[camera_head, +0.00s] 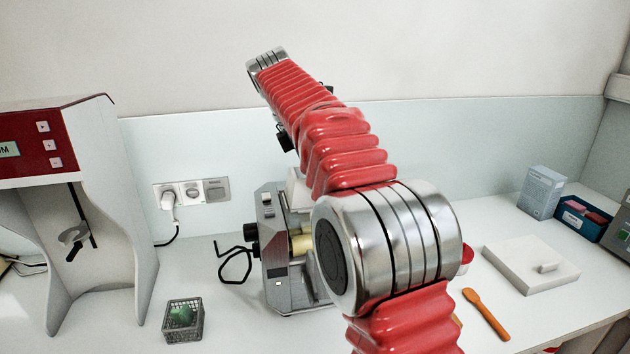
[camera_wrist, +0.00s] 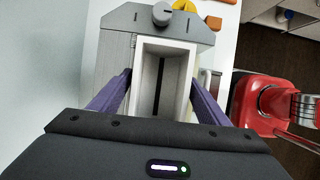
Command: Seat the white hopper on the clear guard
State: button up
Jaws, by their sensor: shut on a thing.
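The white hopper (camera_wrist: 146,80) is an open rectangular box with a dark slot along its floor. In the wrist view my gripper (camera_wrist: 159,78) has its two purple fingers shut on the hopper's two long sides. The hopper is over the grey mill (camera_wrist: 117,33). In the head view a white part of the hopper (camera_head: 298,190) shows at the top of the mill (camera_head: 277,250), beside my red arm, which hides much of it. I cannot make out the clear guard, or whether the hopper touches it.
A mesh basket (camera_head: 183,320) with a green thing stands left of the mill. A red-fronted machine (camera_head: 30,150) is at far left. To the right are an orange spatula (camera_head: 487,314), a white slab with a handle (camera_head: 530,266), a blue-white box (camera_head: 542,192) and a blue tray (camera_head: 583,228).

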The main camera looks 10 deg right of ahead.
jog(key=o, duration=1.3)
jog(key=shift+c, duration=0.2)
jog(key=shift+r, duration=0.1)
jog(key=v, duration=0.7)
jog(key=shift+a+r, duration=0.1)
